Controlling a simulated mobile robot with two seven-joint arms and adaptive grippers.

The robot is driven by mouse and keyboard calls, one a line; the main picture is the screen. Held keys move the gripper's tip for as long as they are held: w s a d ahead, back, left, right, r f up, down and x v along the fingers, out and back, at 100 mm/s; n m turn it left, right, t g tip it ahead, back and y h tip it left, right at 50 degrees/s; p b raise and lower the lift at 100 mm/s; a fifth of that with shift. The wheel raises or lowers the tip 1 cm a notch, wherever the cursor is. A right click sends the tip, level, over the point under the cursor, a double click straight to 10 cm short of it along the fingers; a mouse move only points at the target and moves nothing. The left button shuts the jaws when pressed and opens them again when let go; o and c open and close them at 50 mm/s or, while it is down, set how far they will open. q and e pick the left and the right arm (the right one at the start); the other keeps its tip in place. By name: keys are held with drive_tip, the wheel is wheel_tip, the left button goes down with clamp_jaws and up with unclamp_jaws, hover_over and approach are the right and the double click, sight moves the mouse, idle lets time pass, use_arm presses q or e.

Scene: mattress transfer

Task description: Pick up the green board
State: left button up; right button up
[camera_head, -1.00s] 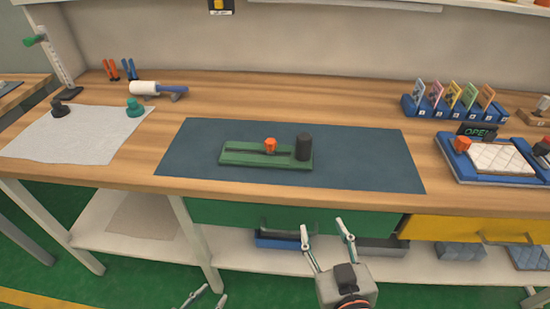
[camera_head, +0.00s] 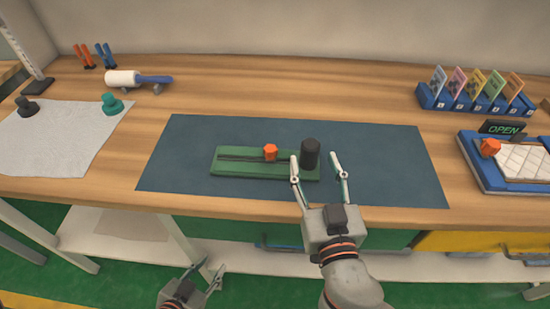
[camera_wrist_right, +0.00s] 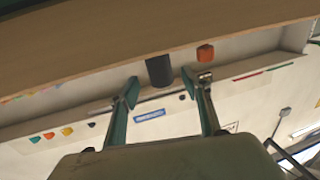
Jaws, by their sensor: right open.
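The green board (camera_head: 235,165) lies flat on the dark blue mat (camera_head: 385,150) on the bench. It carries an orange knob (camera_head: 270,152) and a black cylinder (camera_head: 310,153) at its right end. My right gripper (camera_head: 314,160) is open and empty at the bench's front, its fingers appearing on either side of the cylinder in the head view. The right wrist view shows its spread fingers (camera_wrist_right: 168,83), with the cylinder (camera_wrist_right: 159,70) and knob (camera_wrist_right: 205,53) beyond them; the board is not clear there. My left gripper (camera_head: 212,266) is open and empty, low before the bench.
A white roller (camera_head: 122,78) and a grey cloth (camera_head: 55,135) with two knobs lie at the left. A blue card rack (camera_head: 470,105) and a blue tray (camera_head: 480,172) holding a quilted white pad stand at the right. The mat around the board is otherwise clear.

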sight(312, 158)
drive_tip(key=shift+w+a+f+p, duration=0.1)
drive_tip(key=shift+w+a+p, duration=0.15)
drive_tip(key=shift+w, duration=0.95)
drive_tip(key=shift+w+a+p, duration=0.1)
drive_tip(key=shift+w+a, duration=0.15)
drive_tip(key=shift+w, duration=0.95)
clamp_jaws()
